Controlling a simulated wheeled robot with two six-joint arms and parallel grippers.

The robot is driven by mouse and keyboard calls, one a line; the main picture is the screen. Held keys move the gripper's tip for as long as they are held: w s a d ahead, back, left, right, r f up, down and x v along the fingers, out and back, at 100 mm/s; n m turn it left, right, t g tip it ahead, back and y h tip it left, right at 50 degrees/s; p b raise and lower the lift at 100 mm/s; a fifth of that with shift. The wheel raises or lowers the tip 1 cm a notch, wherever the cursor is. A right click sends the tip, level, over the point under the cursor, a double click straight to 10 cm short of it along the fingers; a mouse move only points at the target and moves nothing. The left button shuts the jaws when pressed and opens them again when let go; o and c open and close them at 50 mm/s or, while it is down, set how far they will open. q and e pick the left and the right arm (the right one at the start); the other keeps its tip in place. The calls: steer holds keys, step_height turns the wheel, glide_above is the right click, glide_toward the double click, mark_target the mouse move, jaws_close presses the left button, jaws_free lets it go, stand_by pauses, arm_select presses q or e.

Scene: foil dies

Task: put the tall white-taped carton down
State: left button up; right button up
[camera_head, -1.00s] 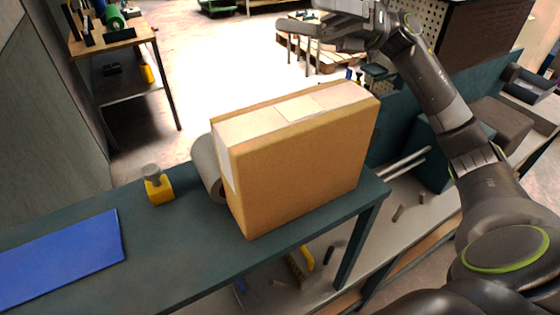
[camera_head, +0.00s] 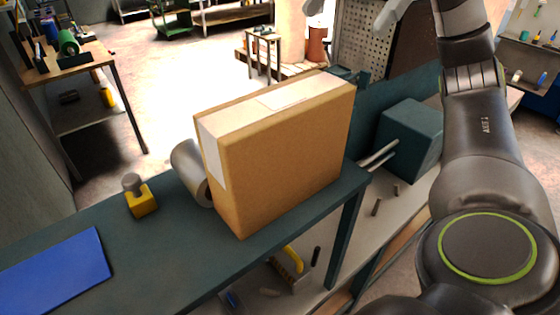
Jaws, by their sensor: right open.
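The tall white-taped carton (camera_head: 285,160) is a brown box with white tape along its top and down its left end. It stands upright on the dark teal bench (camera_head: 185,262), near the bench's right end. My right gripper (camera_head: 350,10) is at the top edge of the head view, partly cut off. Its fingers are spread and empty, beyond and above the carton, clear of it. My left gripper is not in view.
A silvery roll (camera_head: 190,172) lies close behind the carton's left end. A yellow block with a grey knob (camera_head: 141,200) and a blue mat (camera_head: 55,270) are further left on the bench. A teal box (camera_head: 408,135) is on the right. Bare bench lies left of the carton.

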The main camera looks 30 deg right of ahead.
steer(key=p, duration=0.2)
glide_toward(283, 97)
steer(key=x, duration=0.4)
steer(key=shift+w+d+f, duration=0.1)
steer(key=shift+d+f, duration=0.15)
steer(key=shift+f, duration=0.15)
steer(key=shift+a+f, duration=0.4)
steer(key=shift+a+f+p, duration=0.15)
steer(key=shift+a+p, duration=0.35)
steer(key=shift+p, duration=0.15)
steer(key=p+x, duration=0.2)
steer(key=x, duration=0.1)
steer(key=shift+s+a, duration=0.25)
steer(key=shift+a+f, duration=0.35)
steer(key=shift+a, duration=0.05)
steer(key=shift+c, duration=0.4)
steer(key=c, duration=1.9)
